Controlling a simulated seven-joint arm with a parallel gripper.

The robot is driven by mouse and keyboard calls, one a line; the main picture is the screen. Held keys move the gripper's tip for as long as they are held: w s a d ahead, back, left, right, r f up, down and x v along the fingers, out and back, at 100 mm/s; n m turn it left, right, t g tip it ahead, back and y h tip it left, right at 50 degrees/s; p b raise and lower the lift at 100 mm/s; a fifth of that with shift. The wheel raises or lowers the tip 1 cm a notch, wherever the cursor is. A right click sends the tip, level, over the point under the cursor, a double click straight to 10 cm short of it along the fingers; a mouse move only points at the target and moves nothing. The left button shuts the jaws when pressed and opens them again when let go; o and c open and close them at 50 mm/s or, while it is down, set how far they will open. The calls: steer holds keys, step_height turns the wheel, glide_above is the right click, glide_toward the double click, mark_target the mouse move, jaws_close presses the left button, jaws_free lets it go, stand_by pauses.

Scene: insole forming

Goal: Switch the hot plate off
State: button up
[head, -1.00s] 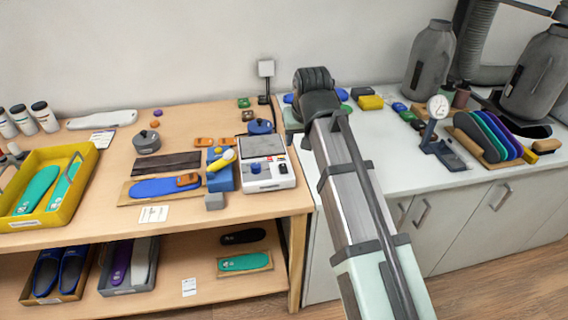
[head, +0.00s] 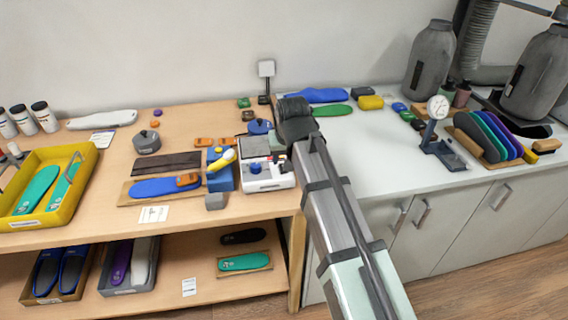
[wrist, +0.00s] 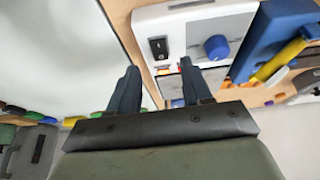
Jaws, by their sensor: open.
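The hot plate (head: 268,184) is a white box with a grey top plate on the right end of the wooden table. Its front has a blue knob (wrist: 217,47) and a black rocker switch (wrist: 159,47), both plain in the wrist view. My gripper (wrist: 158,82) is open, with two dark fingers apart and nothing between them. In the wrist view the fingertips are near the hot plate's front panel, close to the switch side. In the head view my arm's dark wrist is just right of the hot plate and hides the fingers. I cannot tell the switch's position.
A blue block with a yellow-handled tool (head: 222,160) stands just left of the hot plate. A grey cube (head: 215,201) lies at the table's front edge. The white counter (head: 375,150) to the right has a bare stretch. A blue pot (head: 260,126) stands behind.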

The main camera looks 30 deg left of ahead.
steer(key=shift+x, duration=2.4)
